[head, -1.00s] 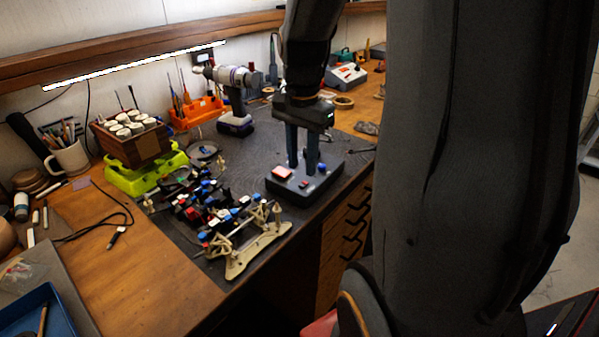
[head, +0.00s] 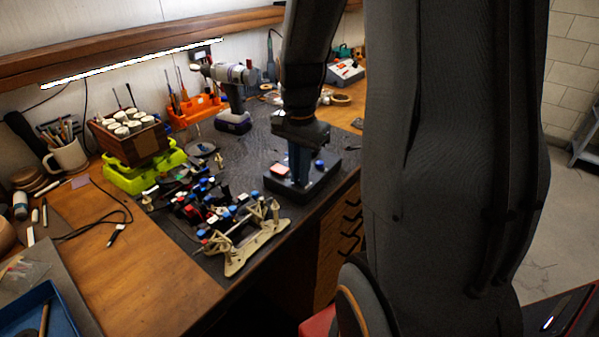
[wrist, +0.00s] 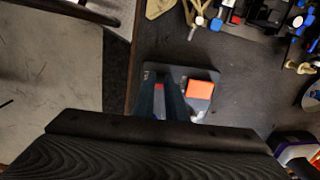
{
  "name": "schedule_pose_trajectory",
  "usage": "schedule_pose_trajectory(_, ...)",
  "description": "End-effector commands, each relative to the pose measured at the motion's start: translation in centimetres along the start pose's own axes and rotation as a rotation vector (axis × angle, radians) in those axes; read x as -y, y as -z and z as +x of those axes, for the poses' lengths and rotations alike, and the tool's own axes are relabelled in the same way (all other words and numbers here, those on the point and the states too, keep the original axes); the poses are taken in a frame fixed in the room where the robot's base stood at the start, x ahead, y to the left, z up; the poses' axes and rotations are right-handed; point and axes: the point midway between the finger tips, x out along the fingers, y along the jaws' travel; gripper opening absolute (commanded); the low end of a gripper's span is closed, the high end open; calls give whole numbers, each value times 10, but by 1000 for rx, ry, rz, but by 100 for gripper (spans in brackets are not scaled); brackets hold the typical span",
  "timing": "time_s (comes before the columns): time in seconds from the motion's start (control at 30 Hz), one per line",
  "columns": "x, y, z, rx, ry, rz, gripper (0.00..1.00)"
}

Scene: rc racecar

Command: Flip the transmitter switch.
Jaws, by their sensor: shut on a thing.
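A small red switch (wrist: 159,87) shows between the two fingertips (wrist: 161,98). The jaws are closed on it; the fingers largely hide it, so its tilt cannot be told.
The racecar chassis (head: 240,258) with beige arms and blue and red parts lies left of the transmitter. A drill (head: 232,95), an orange tool rack (head: 195,112) and a wooden box on a green stand (head: 145,176) stand behind. The mat right behind the transmitter is mostly clear.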

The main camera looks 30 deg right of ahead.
Motion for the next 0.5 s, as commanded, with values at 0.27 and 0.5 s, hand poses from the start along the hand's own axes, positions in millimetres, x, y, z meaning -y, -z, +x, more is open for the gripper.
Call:
schedule_pose_trajectory(0.27,-1,4,-3,105,-4,4,0)
schedule_pose_trajectory(0.5,0,8,-2,198,-1,2,0)
